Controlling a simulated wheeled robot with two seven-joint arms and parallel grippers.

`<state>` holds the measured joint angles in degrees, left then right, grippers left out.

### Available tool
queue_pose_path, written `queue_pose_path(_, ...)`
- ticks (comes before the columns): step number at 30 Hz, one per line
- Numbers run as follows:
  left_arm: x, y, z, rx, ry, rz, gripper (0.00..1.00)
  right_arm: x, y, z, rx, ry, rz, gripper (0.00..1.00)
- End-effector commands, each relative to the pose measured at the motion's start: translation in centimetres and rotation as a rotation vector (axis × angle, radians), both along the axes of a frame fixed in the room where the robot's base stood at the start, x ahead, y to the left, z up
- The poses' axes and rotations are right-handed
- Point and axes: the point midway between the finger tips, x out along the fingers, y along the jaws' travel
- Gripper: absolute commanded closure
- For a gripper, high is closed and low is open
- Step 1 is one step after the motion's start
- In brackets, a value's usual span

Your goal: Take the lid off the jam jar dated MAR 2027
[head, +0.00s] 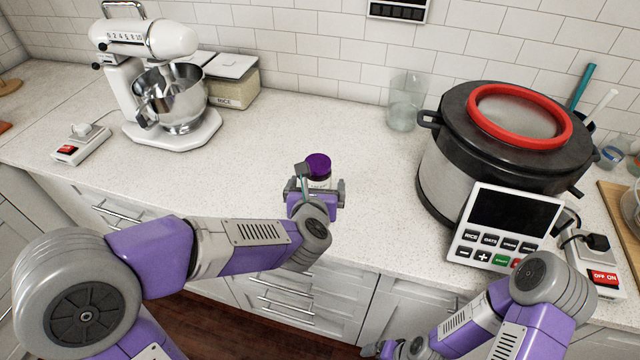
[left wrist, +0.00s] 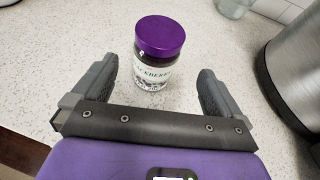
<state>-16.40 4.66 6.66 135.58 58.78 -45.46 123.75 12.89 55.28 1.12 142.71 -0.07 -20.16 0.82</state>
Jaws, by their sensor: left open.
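The jam jar (head: 319,172) stands upright on the counter near its front edge, with its purple lid (head: 318,162) on. In the left wrist view the jar (left wrist: 153,75) shows a white label with part of a word like "BLACKBERRY", and the lid (left wrist: 160,35) is on top. No date is readable. My left gripper (head: 314,190) is open at the jar. In the left wrist view its fingers (left wrist: 157,80) lie to either side of the jar, apart from it, with the jar around the fingertips. My right gripper (head: 385,349) shows only partly at the bottom edge.
A large cooker (head: 450,170) with a red-ringed lid and a control panel (head: 510,220) stands to the right. A clear glass (head: 405,105) is behind. A stand mixer (head: 150,60) and a rice container (head: 233,85) are at left. The counter around the jar is clear.

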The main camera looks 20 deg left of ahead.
Motion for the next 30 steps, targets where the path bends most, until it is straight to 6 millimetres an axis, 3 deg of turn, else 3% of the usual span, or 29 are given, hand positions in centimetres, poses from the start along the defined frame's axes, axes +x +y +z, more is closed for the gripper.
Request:
queue_pose_path(8,2.1,0.4,-1.4,0.0,0.002,0.001,0.0,0.0,0.0,-0.9,0.0,-0.001,0.0,0.04)
queue_pose_path(19,6.6,1.6,-2.8,0.001,0.001,0.0,0.0,0.0,0.0,-1.6,0.0,-0.001,0.0,0.04)
queue_pose_path(28,7.0,1.6,-2.9,0.001,0.0,0.0,0.0,0.0,0.0,-1.6,0.0,-0.001,0.0,0.04)
queue_pose_path(30,7.0,1.6,-2.9,0.001,0.0,0.0,0.11,0.0,0.0,-1.6,0.0,-0.001,0.0,0.04)
